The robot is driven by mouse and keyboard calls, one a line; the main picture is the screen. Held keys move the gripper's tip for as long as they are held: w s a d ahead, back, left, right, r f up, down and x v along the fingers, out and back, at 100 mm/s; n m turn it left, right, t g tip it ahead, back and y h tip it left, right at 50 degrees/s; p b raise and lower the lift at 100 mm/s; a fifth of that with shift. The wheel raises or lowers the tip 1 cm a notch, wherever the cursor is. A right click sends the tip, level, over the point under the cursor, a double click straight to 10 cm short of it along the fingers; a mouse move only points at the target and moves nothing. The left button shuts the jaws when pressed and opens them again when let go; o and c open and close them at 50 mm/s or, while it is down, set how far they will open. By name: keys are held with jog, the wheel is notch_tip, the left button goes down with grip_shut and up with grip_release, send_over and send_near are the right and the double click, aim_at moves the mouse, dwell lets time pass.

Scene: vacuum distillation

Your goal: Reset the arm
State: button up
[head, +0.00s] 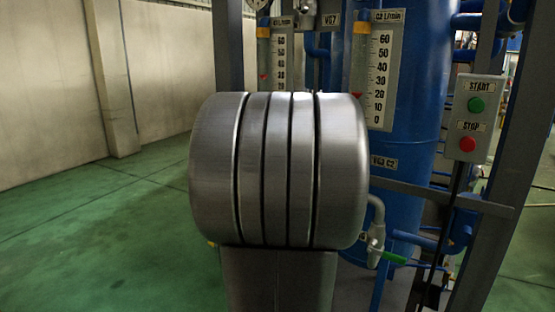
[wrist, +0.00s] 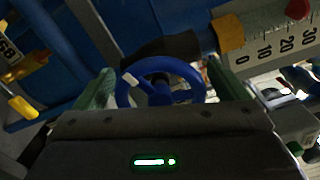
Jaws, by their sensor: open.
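My gripper (wrist: 160,88) shows in the wrist view with its two green-tipped fingers apart, one on each side of a blue handwheel (wrist: 160,82). The handwheel has a white mark on its rim at the left. It lies beyond or between the fingers; I cannot tell whether either finger touches it. In the head view, a large grey metal cylinder of my own arm (head: 280,170) fills the middle and hides my gripper and the handwheel.
A blue column (head: 415,160) and a scale gauge (head: 380,75) stand behind my arm. A START/STOP box (head: 474,117) hangs on the right post. A valve with a green handle (head: 393,257) is low right. Green floor (head: 110,240) at the left is clear.

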jog(key=n+p, duration=0.5)
jog(key=n, duration=0.1)
jog(key=shift+r+n, duration=0.1)
jog(key=shift+n, duration=0.2)
jog(key=n+p, duration=0.3)
jog(key=shift+f+n, duration=0.25)
jog(key=shift+n, duration=0.15)
jog(key=shift+f, duration=0.1)
